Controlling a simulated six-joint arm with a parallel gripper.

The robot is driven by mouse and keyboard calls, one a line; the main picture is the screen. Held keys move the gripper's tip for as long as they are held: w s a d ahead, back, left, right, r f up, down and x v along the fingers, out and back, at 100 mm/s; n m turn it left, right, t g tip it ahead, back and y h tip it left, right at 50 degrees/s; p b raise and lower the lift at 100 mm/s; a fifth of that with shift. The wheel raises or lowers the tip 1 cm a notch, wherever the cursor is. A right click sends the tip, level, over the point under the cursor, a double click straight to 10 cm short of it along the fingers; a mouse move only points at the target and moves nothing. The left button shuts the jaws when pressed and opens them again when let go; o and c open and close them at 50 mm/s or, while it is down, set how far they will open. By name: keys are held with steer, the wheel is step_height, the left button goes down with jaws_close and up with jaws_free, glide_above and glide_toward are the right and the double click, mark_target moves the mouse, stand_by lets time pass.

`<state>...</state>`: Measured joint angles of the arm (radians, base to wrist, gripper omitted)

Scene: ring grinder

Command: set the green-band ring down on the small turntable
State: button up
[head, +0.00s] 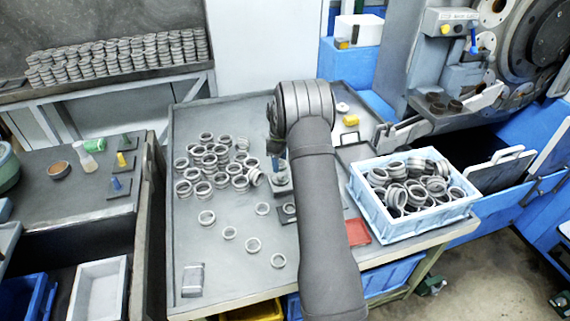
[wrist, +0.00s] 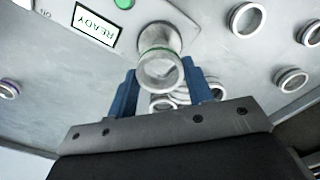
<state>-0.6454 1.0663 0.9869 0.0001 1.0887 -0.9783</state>
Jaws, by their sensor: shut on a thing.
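The green-band ring (wrist: 160,70) is a short grey metal ring with a thin green band, between the blue fingers of my gripper (wrist: 159,74) in the wrist view. My gripper is shut on it. In the head view my gripper (head: 278,165) is low over the middle of the table, just above a small grey fixture (head: 281,187), and my arm covers part of this area. I cannot clearly make out the small turntable's top. I cannot tell whether the ring touches anything below.
Many loose grey rings (head: 211,160) lie left of my gripper, with several more in front. A light-blue crate (head: 404,229) full of rings stands at right. A READY display (wrist: 95,25) and a green light (wrist: 124,3) show in the wrist view. A red tray (head: 358,232) lies near the crate.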

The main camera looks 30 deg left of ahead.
mark_target(280, 175)
steer(key=shift+f, duration=2.4)
steer(key=o, duration=1.1)
step_height(280, 175, up, 18)
steer(key=shift+f, duration=0.25)
step_height(280, 175, down, 18)
steer(key=shift+r, duration=0.8)
steer(key=shift+f, duration=0.1)
